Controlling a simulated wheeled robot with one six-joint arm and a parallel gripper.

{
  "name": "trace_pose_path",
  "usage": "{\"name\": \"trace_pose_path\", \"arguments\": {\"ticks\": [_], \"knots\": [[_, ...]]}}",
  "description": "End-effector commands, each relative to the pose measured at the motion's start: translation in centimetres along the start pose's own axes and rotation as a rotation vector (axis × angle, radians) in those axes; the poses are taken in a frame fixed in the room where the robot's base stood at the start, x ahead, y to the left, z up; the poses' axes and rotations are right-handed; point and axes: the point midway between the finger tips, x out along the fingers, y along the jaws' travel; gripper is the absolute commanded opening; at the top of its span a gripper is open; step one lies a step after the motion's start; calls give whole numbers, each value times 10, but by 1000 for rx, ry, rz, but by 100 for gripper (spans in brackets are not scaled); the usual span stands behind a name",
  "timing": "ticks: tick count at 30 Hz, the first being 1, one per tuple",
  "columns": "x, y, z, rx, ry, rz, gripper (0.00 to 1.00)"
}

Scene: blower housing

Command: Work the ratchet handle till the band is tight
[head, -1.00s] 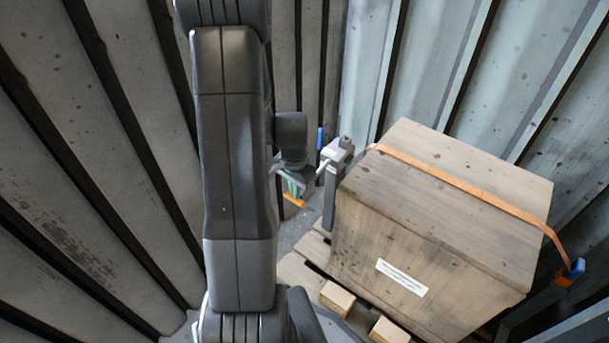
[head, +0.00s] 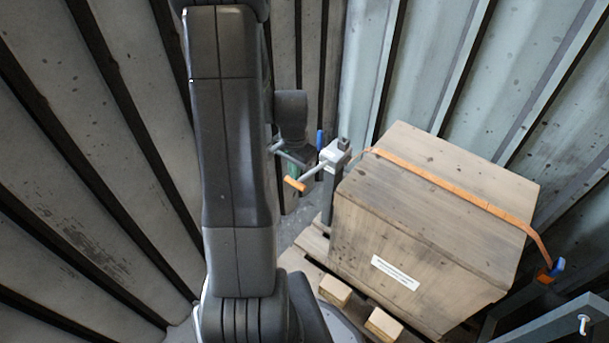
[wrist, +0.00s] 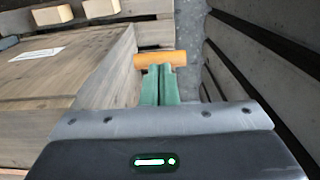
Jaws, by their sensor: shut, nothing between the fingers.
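The ratchet (head: 335,153) is a pale grey block on a grey post beside the crate. Its handle is a light rod (head: 312,173) ending in an orange grip (head: 295,185), sloping down to the left. The orange band (head: 455,191) runs from the ratchet over the crate top. Whether it is slack, I cannot tell. My gripper (wrist: 161,68) has green fingers pressed together, with nothing between them. The orange grip (wrist: 175,59) lies crosswise right at the fingertips; contact is unclear. In the head view my arm partly hides the gripper (head: 293,175).
The wooden crate (head: 425,250) stands on a pallet (head: 297,268), close to my gripper's side. A blue lever (head: 320,140) sits by the ratchet. The band's far end meets a blue-and-orange fitting (head: 552,270). Corrugated walls (head: 75,180) close in the space; a narrow floor strip shows.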

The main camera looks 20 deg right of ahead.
Motion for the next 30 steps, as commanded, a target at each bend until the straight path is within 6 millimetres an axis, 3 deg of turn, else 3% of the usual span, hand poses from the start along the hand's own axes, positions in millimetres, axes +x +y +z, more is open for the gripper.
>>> {"name": "trace_pose_path", "arguments": {"ticks": [3, 15, 23, 30], "knots": [[29, 0, 0, 0, -2, 1, 0], [105, 0, 1, 0, -2, 2, 0], [70, 0, 0, 0, 1, 0, 0], [23, 0, 0, 0, 1, 0, 0]]}}
